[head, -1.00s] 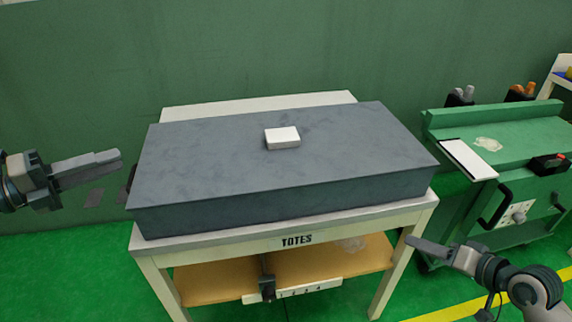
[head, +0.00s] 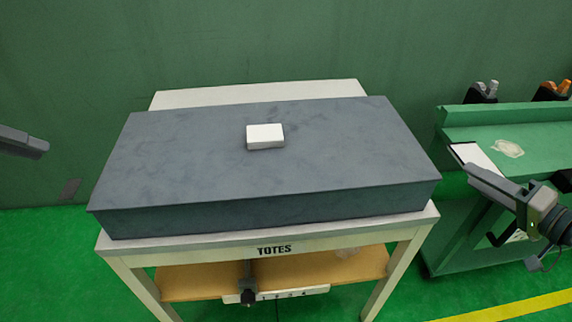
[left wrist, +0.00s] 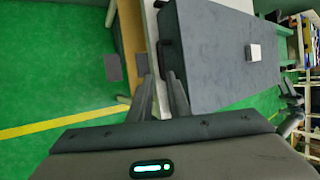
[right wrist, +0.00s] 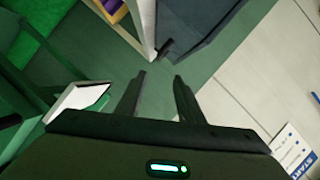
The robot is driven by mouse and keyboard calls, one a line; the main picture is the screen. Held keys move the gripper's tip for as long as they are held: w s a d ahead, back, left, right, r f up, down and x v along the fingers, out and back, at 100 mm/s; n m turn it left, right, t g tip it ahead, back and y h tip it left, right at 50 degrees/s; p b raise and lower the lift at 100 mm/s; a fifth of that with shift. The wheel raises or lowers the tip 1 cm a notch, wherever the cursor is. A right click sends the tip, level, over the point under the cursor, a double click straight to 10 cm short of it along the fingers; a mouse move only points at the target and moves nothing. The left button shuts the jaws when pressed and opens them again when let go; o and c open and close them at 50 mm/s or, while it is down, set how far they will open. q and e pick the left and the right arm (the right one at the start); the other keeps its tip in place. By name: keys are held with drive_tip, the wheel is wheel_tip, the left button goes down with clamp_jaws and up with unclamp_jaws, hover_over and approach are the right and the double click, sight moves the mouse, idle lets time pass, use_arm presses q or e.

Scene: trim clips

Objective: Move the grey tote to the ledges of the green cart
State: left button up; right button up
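The grey tote (head: 270,165) lies flat on a white table (head: 200,240) marked TOTES, with a small white block (head: 265,136) on its top. The green cart (head: 530,140) stands to the right, apart from the table. My left gripper (head: 40,148) is at the left edge of the head view, clear of the tote; in the left wrist view its fingers (left wrist: 160,80) are apart and empty beside the tote (left wrist: 215,55). My right gripper (head: 462,160) is in front of the cart. In the right wrist view its fingers (right wrist: 160,78) are apart and empty, short of a dark handle (right wrist: 165,47) on the tote.
A white panel (head: 478,158) sits at the cart's near left corner. Grey and orange items stand in holders behind the cart. A wooden lower shelf (head: 200,283) is under the table. Green floor separates table and cart. A green wall (head: 270,40) is behind.

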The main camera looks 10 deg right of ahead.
use_arm(q)
drive_tip(key=shift+d+f, duration=0.1)
drive_tip(key=shift+d, duration=0.05)
use_arm(e)
drive_tip(key=shift+w, duration=0.15)
